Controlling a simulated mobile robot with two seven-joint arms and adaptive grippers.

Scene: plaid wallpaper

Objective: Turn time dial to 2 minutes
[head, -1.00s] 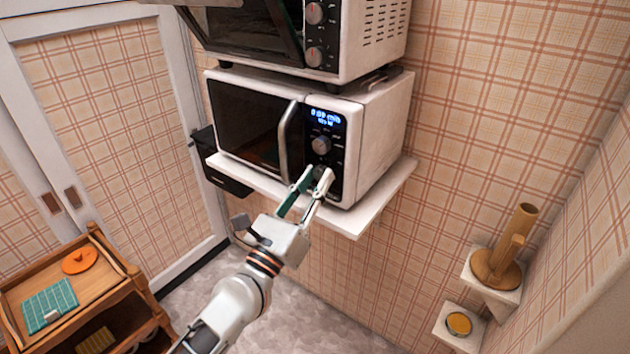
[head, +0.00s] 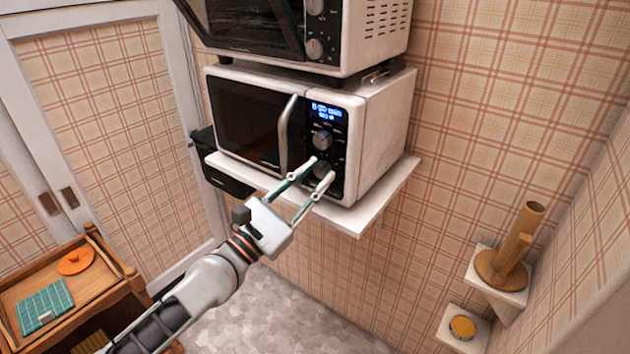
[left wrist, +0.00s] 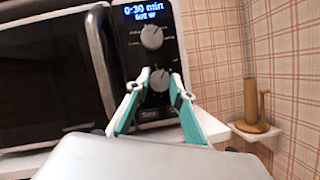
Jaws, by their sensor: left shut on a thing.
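The white microwave (head: 385,130) stands on a wall shelf, with a dark door and a vertical handle (head: 287,134). Its black panel carries a blue display (head: 326,110), which reads 0:30 min in the left wrist view (left wrist: 148,10). An upper dial (head: 322,140) and a lower dial (head: 322,170) sit below it. My left gripper (head: 322,168) is at the lower dial, with its fingertips on either side; in the left wrist view they are shut on the lower dial (left wrist: 160,80), partly covering it. The upper dial (left wrist: 152,37) is free. My right gripper is not in view.
A toaster oven (head: 350,40) with its door ajar stands on top of the microwave. The shelf (head: 370,212) edge juts out under it. A wooden cart (head: 105,285) stands at lower left; small shelves with a wooden holder (head: 505,265) are at right.

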